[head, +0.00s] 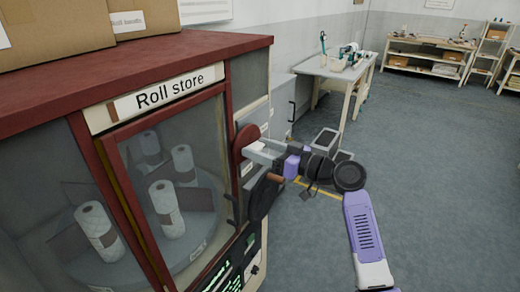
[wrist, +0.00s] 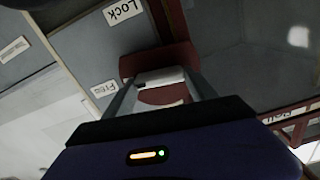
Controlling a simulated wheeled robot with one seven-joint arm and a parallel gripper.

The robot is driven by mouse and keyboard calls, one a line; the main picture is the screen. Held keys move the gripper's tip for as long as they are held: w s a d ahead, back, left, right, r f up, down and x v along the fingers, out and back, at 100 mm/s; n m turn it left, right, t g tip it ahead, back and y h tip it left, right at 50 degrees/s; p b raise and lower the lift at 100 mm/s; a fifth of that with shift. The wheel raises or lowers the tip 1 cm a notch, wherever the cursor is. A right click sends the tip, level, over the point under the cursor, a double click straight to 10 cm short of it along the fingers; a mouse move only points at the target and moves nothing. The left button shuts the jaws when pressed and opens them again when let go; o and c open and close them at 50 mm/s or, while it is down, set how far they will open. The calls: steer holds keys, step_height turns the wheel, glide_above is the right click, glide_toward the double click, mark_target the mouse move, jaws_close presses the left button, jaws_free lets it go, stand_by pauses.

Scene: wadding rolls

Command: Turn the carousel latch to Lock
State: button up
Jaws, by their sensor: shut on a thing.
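The carousel latch (head: 243,143) is a dark red rounded piece on the side of the Roll store cabinet, beside its glass door. My gripper (head: 260,148) reaches it from the right and is shut on it. In the wrist view my fingers (wrist: 163,88) stand on both sides of a pale part of the red latch (wrist: 158,60). A Lock label (wrist: 122,11) is up and left of the fingers, and a Free label (wrist: 103,88) is close beside the left finger. I cannot tell which label the latch points to.
A black handwheel (head: 262,198) with a wooden knob (head: 277,178) is just below my gripper. Behind the glass, several white rolls stand on the round carousel (head: 185,262). Cardboard boxes (head: 60,35) sit on the cabinet. A workbench (head: 328,68) stands behind; the floor at right is clear.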

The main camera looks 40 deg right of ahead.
steer(key=m, duration=0.4)
steer(key=m+p, duration=0.1)
steer(key=m, duration=0.3)
steer(key=shift+d+p, duration=0.15)
steer(key=shift+p, duration=0.25)
steer(key=m+p, duration=0.3)
steer(key=m, duration=0.2)
steer(key=shift+d+f, duration=0.1)
steer(key=shift+f, duration=0.05)
steer(key=shift+f+m+p, duration=0.2)
steer(key=shift+m+p, duration=0.55)
steer(key=shift+m, duration=0.95)
steer(key=o, duration=1.4)
steer(key=shift+c, duration=0.2)
